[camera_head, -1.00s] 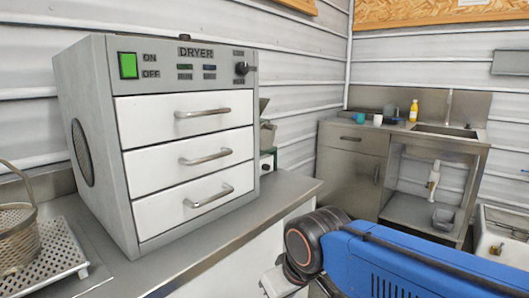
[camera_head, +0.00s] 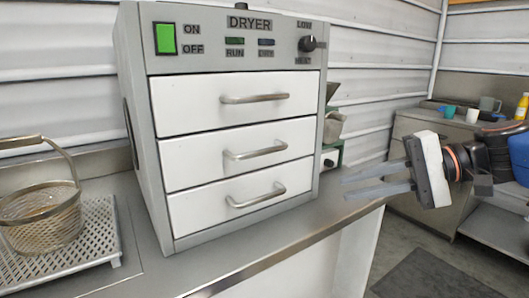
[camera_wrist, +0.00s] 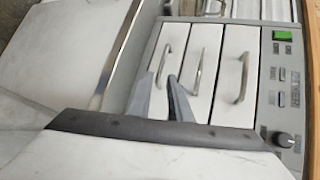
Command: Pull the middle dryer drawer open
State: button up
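The grey dryer (camera_head: 135,100) stands on the counter with three white drawers, all looking shut. The middle drawer (camera_head: 200,171) has a curved metal bar handle (camera_head: 256,151). My gripper (camera_head: 346,186) is open and empty, to the right of the dryer, its fingers pointing left with a gap between them. It is apart from the handles. In the wrist view the dryer appears turned on its side; the middle drawer's handle (camera_wrist: 198,72) is just right of my fingertips (camera_wrist: 164,76). One finger overlaps the lower part of the drawer fronts there.
A wire basket (camera_head: 45,225) sits on a perforated tray (camera_head: 95,225) left of the dryer. The steel counter (camera_head: 150,280) runs along the dryer's front. A sink cabinet (camera_head: 405,125) with cups and a yellow bottle (camera_head: 522,106) stands behind my arm.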

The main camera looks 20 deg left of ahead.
aim_at(268, 152)
notch_tip(268, 152, up, 6)
jog(key=w+a+r+g+y, duration=0.1)
jog(key=w+a+y, duration=0.2)
jog(key=a+f, duration=0.1)
jog(key=a, duration=0.4)
jog(key=s+a+f, duration=0.1)
jog(key=a, duration=0.5)
jog(key=a+f, duration=0.1)
jog(key=a, duration=0.4)
jog(key=shift+s+a, duration=0.3)
jog(key=shift+s, duration=0.05)
grip_shut()
